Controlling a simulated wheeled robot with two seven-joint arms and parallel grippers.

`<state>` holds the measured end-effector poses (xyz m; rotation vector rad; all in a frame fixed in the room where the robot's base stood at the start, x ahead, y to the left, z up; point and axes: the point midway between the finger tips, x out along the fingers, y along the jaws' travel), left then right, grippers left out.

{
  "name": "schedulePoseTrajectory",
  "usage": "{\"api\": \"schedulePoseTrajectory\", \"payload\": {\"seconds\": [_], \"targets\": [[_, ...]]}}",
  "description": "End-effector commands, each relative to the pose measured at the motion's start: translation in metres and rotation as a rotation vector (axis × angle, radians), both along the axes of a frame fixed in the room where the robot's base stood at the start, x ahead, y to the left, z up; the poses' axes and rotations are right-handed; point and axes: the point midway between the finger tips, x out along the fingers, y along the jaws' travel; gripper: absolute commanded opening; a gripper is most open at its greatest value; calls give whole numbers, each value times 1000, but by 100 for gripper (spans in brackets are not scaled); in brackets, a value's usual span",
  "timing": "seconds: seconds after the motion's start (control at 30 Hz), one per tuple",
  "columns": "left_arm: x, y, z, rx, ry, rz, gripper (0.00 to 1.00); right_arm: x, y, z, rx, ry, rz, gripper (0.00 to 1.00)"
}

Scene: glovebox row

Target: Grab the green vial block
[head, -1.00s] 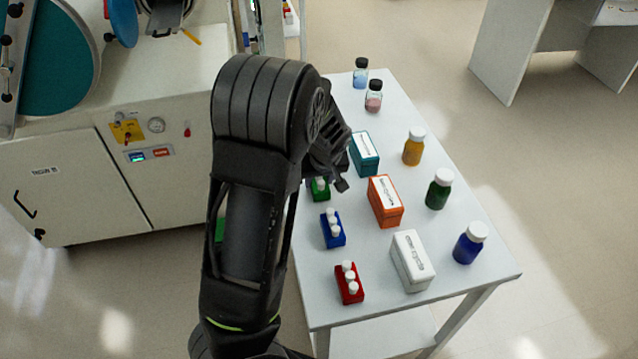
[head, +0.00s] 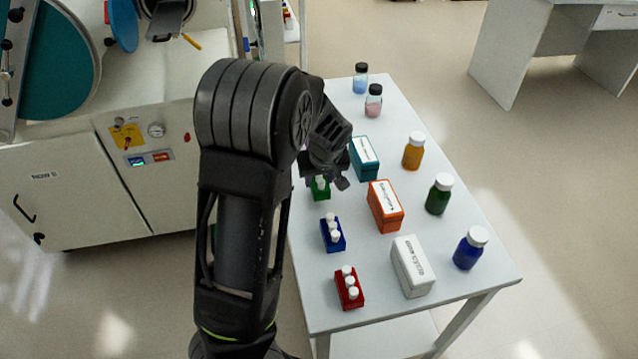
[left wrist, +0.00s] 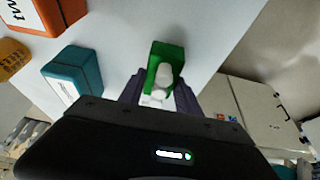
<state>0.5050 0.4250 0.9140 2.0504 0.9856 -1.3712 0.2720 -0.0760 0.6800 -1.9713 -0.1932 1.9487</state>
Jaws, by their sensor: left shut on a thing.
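The green vial block (head: 321,190) with white-capped vials sits on the white table near its left edge. It also shows in the left wrist view (left wrist: 167,52), between the two fingers. My left gripper (head: 332,184) reaches over it from above, and its fingers (left wrist: 160,92) are closed on the block. The wrist and fingers hide the far part of the block in the head view. I cannot tell whether it is lifted off the table. My right gripper is not in view.
A blue vial block (head: 333,235) and a red one (head: 349,290) stand nearer. Teal (head: 364,158), orange (head: 385,207) and white (head: 411,267) boxes stand to the right, with several bottles beyond. A glovebox cabinet (head: 95,185) is left of the table.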

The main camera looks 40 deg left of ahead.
Motion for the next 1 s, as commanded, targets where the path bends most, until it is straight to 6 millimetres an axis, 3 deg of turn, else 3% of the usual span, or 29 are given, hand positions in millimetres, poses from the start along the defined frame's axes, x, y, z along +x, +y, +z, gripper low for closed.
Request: {"api": "schedulePoseTrajectory", "payload": {"seconds": [0.2,0.4,1.0], "targets": [[2,-1,44,-1,-8,-1,0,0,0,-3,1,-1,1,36],[1,0,74,0,-5,0,0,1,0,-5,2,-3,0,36],[0,0,80,0,-2,1,0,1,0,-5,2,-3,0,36]]}}
